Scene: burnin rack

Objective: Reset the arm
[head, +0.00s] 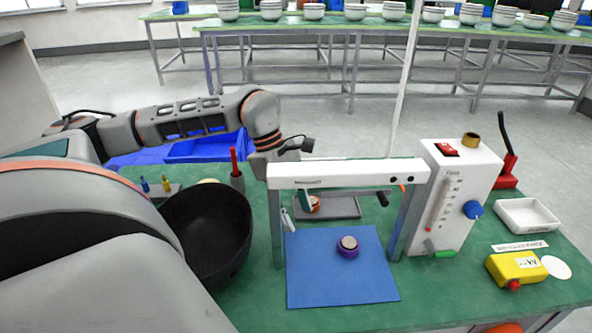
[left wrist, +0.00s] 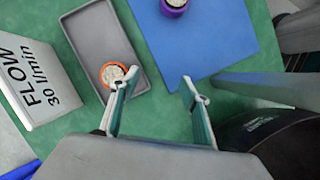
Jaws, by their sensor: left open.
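My left gripper (head: 299,212) hangs behind and below the white crossbar of a small frame, with its fingers apart and nothing between them. In the left wrist view its fingertips (left wrist: 160,79) point over the green table. An orange-rimmed round part (head: 314,204) lies on the grey tray (head: 345,208), close beside one finger; it also shows in the left wrist view (left wrist: 112,76). A purple-rimmed round part (head: 348,247) sits on the blue mat (head: 325,285), apart from the gripper. My right gripper is in neither view.
The white frame (head: 345,173) stands over the mat's back edge. A white flow-meter box (head: 455,195) is at right, near a yellow box (head: 512,268) and a white tray (head: 540,214). A black bowl (head: 205,235) stands left of the mat. Much of the mat is bare.

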